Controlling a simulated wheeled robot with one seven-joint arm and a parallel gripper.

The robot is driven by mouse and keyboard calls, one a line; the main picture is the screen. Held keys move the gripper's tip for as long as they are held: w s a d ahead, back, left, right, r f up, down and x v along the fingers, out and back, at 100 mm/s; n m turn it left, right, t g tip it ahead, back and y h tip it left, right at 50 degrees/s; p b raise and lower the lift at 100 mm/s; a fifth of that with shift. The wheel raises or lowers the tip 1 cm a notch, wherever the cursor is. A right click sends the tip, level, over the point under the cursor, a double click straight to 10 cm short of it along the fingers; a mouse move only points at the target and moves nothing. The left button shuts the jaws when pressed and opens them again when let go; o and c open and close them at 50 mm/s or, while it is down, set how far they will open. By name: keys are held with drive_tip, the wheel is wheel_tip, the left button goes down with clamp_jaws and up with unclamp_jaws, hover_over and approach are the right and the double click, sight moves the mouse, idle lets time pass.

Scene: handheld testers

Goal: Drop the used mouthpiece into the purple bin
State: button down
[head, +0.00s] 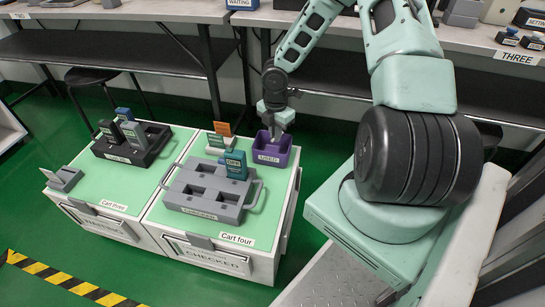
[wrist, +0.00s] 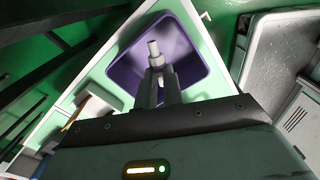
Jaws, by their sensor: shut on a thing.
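The purple bin (head: 273,150) stands at the back right corner of the green top of cart four, with a label on its front. In the wrist view the bin (wrist: 190,43) lies below my gripper and looks otherwise empty. My gripper (wrist: 160,82) points down over the bin and is shut on the white mouthpiece (wrist: 154,50). The mouthpiece sticks out past the fingertips, within the bin's outline. My gripper (head: 275,129) also shows in the head view at the bin's opening. I cannot tell whether the mouthpiece touches the bin floor.
A grey tray (head: 184,190) with a teal tester (head: 235,164) stands in front of the bin on cart four. A white holder with an orange card (head: 222,129) is left of the bin. Cart three (head: 100,197) carries a black tray of testers. A workbench (head: 130,12) runs behind.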

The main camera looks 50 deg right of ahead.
drive_tip(key=shift+f, duration=0.1)
drive_tip(key=c, duration=1.5)
unclamp_jaws()
drive_tip(key=shift+o, duration=0.2)
wheel_tip(320, 180, up, 17)
drive_tip(key=p, duration=0.8)
drive_tip(key=shift+r, duration=0.2)
